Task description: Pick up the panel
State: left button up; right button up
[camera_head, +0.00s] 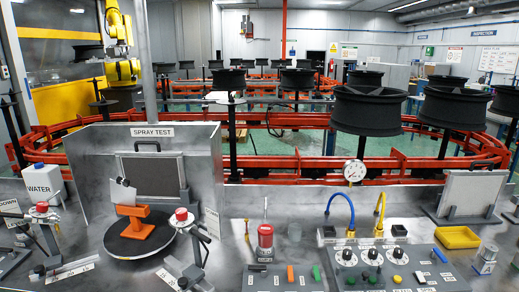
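A dark grey rectangular panel (153,174) with a black handle on top stands upright in a frame inside the metal spray test booth (205,150). A second, light grey panel (468,193), also with a dark handle on top, leans in a black stand at the right of the bench. The frame does not show which of the two the task means. Both panels rest in their holders with nothing gripping them. Neither of my grippers can be made out in this view.
An orange fixture (139,222) sits on a black turntable (140,242) before the dark panel, flanked by red-topped devices (182,218). A control box (375,268), gauge (354,171) and yellow tray (458,237) occupy the bench. Black wheels (369,110) on spindles stand behind.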

aim_at(122, 194)
jog(key=i+u, duration=0.2)
jog(key=i, duration=0.25)
jog(key=i+l+u, duration=0.25)
jog(key=i, duration=0.2)
jog(key=i+l+u, duration=0.2)
jog(key=i, duration=0.2)
jog(key=j, duration=0.1)
